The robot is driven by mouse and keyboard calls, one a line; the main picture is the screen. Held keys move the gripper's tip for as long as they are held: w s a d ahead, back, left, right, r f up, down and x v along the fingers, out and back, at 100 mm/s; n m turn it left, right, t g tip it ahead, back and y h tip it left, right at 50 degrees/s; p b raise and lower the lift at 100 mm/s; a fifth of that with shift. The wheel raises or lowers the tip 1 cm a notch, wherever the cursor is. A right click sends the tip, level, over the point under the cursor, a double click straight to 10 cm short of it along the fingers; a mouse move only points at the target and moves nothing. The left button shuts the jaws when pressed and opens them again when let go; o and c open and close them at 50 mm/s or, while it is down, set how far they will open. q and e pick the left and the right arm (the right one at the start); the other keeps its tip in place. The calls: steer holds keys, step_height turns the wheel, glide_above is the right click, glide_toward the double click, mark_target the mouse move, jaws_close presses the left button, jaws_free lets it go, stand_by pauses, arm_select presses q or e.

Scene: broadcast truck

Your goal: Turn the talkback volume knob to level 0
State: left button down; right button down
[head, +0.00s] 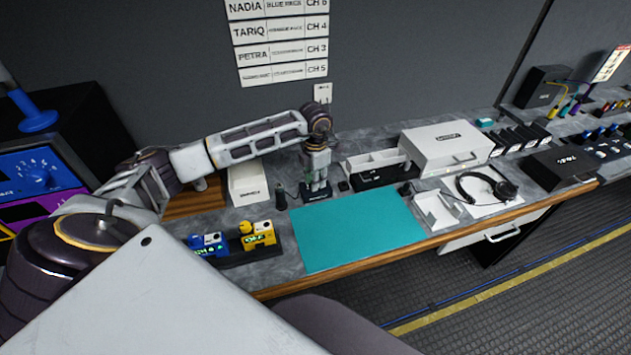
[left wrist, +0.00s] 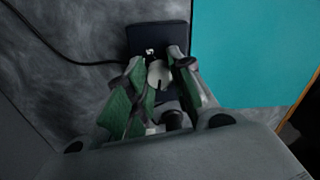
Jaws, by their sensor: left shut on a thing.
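A small dark box (left wrist: 168,38) stands on the counter at the left edge of the teal mat in the left wrist view, with a lit mark on its top that looks like a 5. A pale round knob (left wrist: 158,74) sits on it, between my fingers. My left gripper (left wrist: 155,80) points down over the box and is shut on the knob. In the head view my left gripper (head: 318,186) hides most of the box, and the knob cannot be made out there. My right gripper is not in view.
The teal mat (head: 357,228) is bare. Blue (head: 207,245) and yellow (head: 257,235) devices stand to its left. A cable (left wrist: 60,52) runs to the box.

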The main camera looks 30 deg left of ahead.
arm_select(q)
steer(key=shift+n, duration=0.8)
steer(key=c, duration=1.2)
jaws_free()
step_height(320, 180, up, 12)
steer(key=shift+f, duration=0.1)
stand_by(0.3)
